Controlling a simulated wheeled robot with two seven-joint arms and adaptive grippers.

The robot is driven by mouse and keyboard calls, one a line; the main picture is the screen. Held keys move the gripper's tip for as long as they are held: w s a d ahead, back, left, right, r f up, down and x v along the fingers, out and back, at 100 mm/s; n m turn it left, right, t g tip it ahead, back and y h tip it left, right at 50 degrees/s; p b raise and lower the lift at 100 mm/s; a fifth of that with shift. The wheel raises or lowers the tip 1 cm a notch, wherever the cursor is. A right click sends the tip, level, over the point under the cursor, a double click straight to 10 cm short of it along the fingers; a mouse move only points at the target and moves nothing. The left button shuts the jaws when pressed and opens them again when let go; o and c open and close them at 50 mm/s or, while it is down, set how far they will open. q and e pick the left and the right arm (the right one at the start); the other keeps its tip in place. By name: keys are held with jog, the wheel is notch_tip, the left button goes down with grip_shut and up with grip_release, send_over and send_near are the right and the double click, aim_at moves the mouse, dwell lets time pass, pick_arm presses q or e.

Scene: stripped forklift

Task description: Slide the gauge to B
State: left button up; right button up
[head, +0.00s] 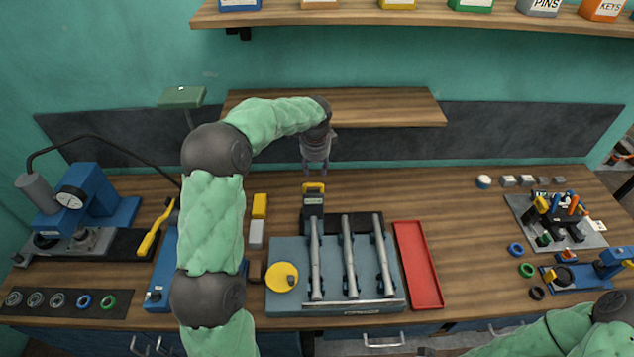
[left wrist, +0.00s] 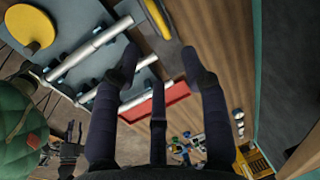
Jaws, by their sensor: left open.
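A dark block with a yellow handle (head: 313,199), which seems to be the gauge, stands at the back edge of a grey-blue fixture plate (head: 285,250), behind the left of its metal bars. In the left wrist view the yellow handle (left wrist: 155,16) shows beyond the fingertips. My left gripper (head: 315,172) points down just above and behind it, apart from it. The left fingers (left wrist: 160,62) are spread and empty. A dark gripper, likely my right one (left wrist: 72,132), shows small in the left wrist view; its jaws are unclear. No letter B is readable.
Three metal bars (head: 349,258) lie across the fixture beside a yellow disc (head: 281,277). A red tray (head: 417,264) is to the right. A blue press with a dial (head: 72,197) stands at left. A wooden shelf (head: 385,107) hangs behind.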

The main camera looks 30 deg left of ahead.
aim_at(315, 185)
pick_arm(q)
jog(key=f, duration=0.3)
jog(key=w+f, duration=0.1)
jog(key=f, duration=0.2)
jog(key=a+f, duration=0.1)
jog(key=f, duration=0.2)
jog(key=shift+w+f+p, duration=0.25)
jog(key=shift+p, duration=0.1)
jog(key=shift+c, duration=0.3)
grip_shut()
